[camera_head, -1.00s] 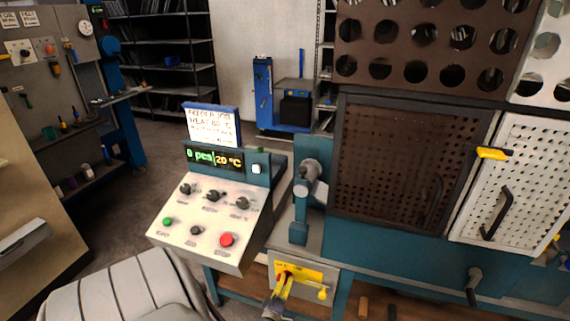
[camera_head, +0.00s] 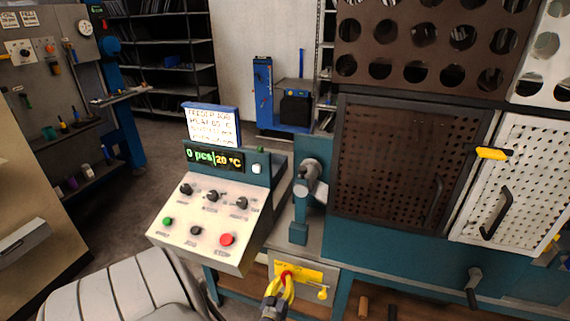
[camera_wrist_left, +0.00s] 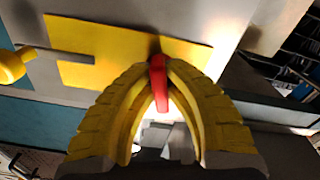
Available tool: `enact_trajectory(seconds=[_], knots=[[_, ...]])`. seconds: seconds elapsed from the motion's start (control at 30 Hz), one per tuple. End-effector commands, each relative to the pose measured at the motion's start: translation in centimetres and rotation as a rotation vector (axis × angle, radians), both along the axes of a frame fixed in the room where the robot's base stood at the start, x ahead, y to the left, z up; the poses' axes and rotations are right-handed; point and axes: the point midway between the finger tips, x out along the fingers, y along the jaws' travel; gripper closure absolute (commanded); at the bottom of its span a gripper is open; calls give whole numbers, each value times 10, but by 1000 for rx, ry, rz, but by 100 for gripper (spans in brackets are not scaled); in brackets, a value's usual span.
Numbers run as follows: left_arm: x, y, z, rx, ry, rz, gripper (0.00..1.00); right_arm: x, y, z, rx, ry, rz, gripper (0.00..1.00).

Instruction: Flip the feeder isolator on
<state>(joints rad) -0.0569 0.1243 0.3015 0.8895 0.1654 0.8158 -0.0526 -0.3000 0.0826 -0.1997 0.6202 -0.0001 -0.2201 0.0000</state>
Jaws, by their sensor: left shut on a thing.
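The feeder isolator is a grey box with a yellow plate (camera_head: 312,275) under the bench, at the bottom centre of the head view. The plate also fills the upper middle of the wrist view (camera_wrist_left: 90,62). A small red handle (camera_wrist_left: 159,88) stands out from the plate; its red end also shows in the head view (camera_head: 286,273). My left gripper (camera_head: 285,279) is at the plate with its yellow fingers (camera_wrist_left: 160,72) closed around the red handle. Its fingertips partly hide the handle's base. My right gripper is not in view.
A yellow knob-like part (camera_head: 323,294) hangs right of the handle. A sloped control panel (camera_head: 210,220) with knobs and buttons stands to the upper left. A crank (camera_head: 473,285) sticks out at the right.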

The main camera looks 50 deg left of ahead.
Motion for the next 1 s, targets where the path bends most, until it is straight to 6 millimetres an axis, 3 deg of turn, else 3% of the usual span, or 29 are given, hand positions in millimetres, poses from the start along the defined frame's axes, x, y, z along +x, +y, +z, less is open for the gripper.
enact_trajectory(seconds=[0.4, 1.0], knots=[[1, 0, 0, 219, 130, 0, 100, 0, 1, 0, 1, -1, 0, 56], [1, 0, 0, 286, 170, 0, 100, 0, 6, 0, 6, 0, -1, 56]])
